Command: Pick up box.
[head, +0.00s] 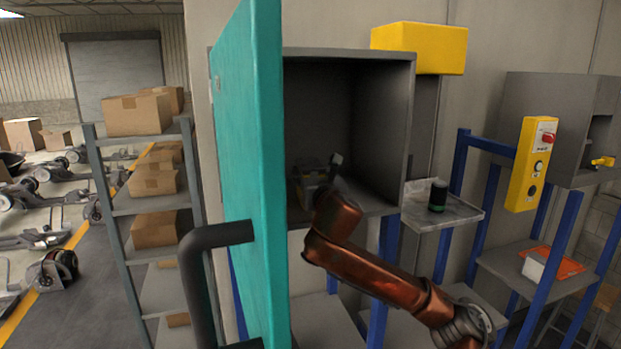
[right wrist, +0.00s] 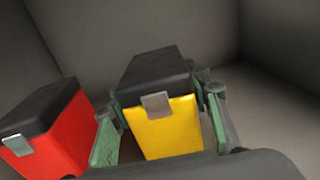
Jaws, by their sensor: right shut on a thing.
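A yellow box (right wrist: 172,130) with a black lid and a grey latch stands between the green finger pads of my right gripper (right wrist: 160,124). The gripper is shut on this box. A red box (right wrist: 58,138) with a black lid and grey latch is just left of the left finger. In the head view, my right arm reaches into the open grey cabinet (head: 349,54), with the gripper (head: 318,172) low inside at the left. The boxes are small and dark there and partly hidden by the arm. My left gripper is not in view.
The open teal cabinet door (head: 253,180) with a thick dark handle (head: 192,285) stands left of the opening. A small shelf (head: 449,213) holding a dark can (head: 438,196) is at the right. A yellow control panel (head: 531,165) is farther right. Cardboard boxes (head: 137,114) fill the rack at left.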

